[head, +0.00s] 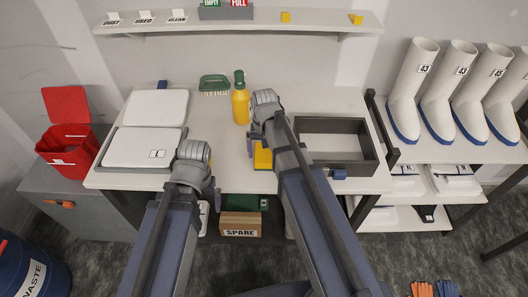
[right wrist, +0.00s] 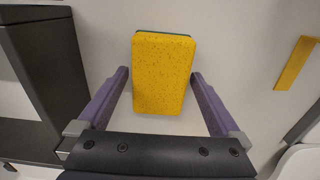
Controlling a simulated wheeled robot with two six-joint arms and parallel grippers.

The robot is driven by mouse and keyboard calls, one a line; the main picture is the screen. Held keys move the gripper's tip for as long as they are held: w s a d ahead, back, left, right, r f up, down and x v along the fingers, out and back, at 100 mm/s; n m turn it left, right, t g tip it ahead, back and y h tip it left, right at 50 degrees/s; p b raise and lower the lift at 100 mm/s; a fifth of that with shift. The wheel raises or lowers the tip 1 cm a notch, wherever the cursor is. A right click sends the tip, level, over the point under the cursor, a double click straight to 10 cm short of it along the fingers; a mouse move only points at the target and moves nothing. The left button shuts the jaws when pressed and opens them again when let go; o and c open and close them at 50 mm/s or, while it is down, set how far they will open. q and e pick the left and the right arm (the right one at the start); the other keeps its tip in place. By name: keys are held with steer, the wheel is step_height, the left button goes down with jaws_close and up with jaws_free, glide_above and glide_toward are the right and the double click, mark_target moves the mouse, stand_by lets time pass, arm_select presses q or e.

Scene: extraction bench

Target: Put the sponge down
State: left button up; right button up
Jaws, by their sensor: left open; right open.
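The yellow sponge (right wrist: 163,74) with a thin teal layer along its far edge lies on the pale bench top in the right wrist view. In the head view part of it (head: 262,158) shows beside my right wrist. My right gripper (right wrist: 160,78) is open, one finger on each side of the sponge, with visible gaps to it. In the head view my right gripper (head: 258,146) is partly hidden by its own arm. My left gripper (head: 211,187) is at the front of the bench, left of the sponge, open; its fingertips are mostly hidden.
On the bench (head: 230,178) are a grey open tray (head: 340,126) on the right, a yellow bottle (head: 240,102) and green brush (head: 214,84) behind, and white lidded bins (head: 143,147) on the left. A yellow strip (right wrist: 295,62) shows in the right wrist view.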

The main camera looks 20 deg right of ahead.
mark_target(264, 152)
step_height(264, 152, up, 12)
steer(key=p, duration=1.1)
steer(key=shift+f, duration=0.35)
step_height(264, 152, down, 12)
steer(key=b, duration=1.2)
steer(key=shift+r, duration=0.1)
steer(key=shift+r, duration=0.25)
